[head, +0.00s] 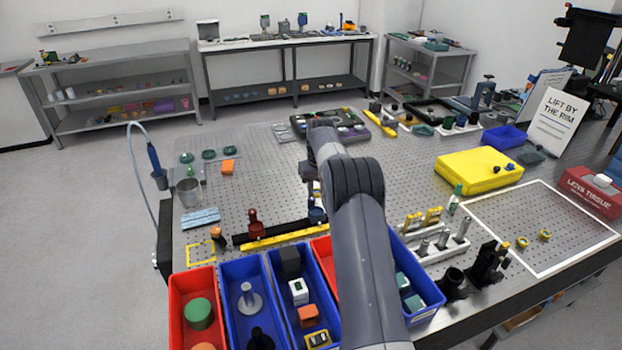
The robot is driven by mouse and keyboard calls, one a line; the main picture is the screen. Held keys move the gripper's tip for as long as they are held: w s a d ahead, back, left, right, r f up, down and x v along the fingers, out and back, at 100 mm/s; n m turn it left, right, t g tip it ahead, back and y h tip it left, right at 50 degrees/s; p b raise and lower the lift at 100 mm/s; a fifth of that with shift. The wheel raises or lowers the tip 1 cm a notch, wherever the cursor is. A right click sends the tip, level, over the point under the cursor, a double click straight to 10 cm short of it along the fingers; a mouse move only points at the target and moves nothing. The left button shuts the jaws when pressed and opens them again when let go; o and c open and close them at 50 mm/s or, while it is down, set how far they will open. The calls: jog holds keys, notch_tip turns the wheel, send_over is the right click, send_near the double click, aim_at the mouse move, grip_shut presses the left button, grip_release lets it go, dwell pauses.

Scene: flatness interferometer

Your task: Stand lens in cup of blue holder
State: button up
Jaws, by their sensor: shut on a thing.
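The blue holder (317,214) stands on the black rail (290,229) near the middle of the table, partly covered by my arm. My gripper (314,190) shows only as a small sliver at the left edge of my arm, just above the blue holder in the picture. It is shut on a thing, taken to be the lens. The lens cannot be made out, and my arm hides most of this spot. Whether the lens touches the cup cannot be told. A red holder (253,224) stands on the same rail to the left.
A yellow ruler strip (285,235) lies along the rail. Red bins (180,300) and blue bins (235,315) line the front edge. A metal cup (189,193) and blue cloth (201,218) are at left. A yellow case (475,171) and white-outlined area (540,225) are at right.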

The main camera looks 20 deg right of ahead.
aim_at(317, 214)
jog(key=shift+f+b, duration=2)
jog(key=shift+f, duration=0.95)
jog(key=shift+s+f, duration=0.1)
jog(key=shift+f, duration=0.25)
jog(key=shift+s+f+b, duration=0.25)
jog(key=shift+f+b, duration=0.15)
jog(key=shift+f, duration=0.25)
jog(key=o, duration=0.8)
jog(key=shift+o, duration=0.9)
jog(key=shift+r, duration=0.3)
jog(key=shift+o, duration=0.7)
jog(key=r, duration=0.3)
jog(key=r+b, duration=0.1)
jog(key=r, duration=0.3)
jog(key=s+r, duration=0.1)
jog(key=r, duration=0.3)
jog(key=shift+r, duration=0.2)
